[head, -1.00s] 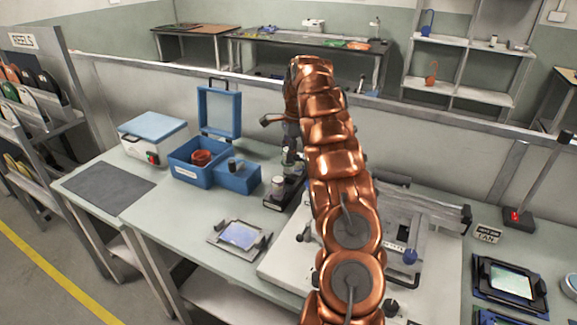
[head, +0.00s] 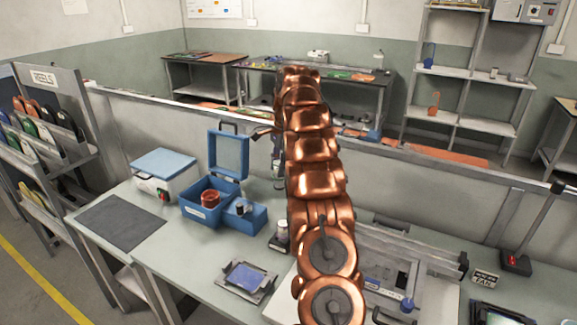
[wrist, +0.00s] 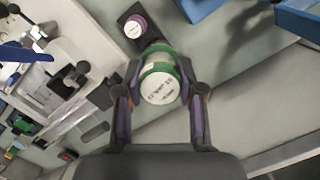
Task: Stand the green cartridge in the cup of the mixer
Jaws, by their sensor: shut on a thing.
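My gripper (wrist: 160,96) is shut on the green cartridge (wrist: 159,68), a short cylinder with green bands and a white, printed end facing the wrist camera. The fingers press on its two sides. In the wrist view it appears clear of the dark holder (wrist: 122,14), where a purple-rimmed cartridge (wrist: 135,27) stands. In the head view, my copper arm hides most of my gripper, and I cannot make out the green cartridge clearly. A white machine with a blue lid (head: 165,162) stands at the back left of the bench; I cannot tell whether it is the mixer.
A dark mat (head: 120,222) lies at the left; a tray with a blue pad (head: 246,280) is nearer. Bare bench shows between them.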

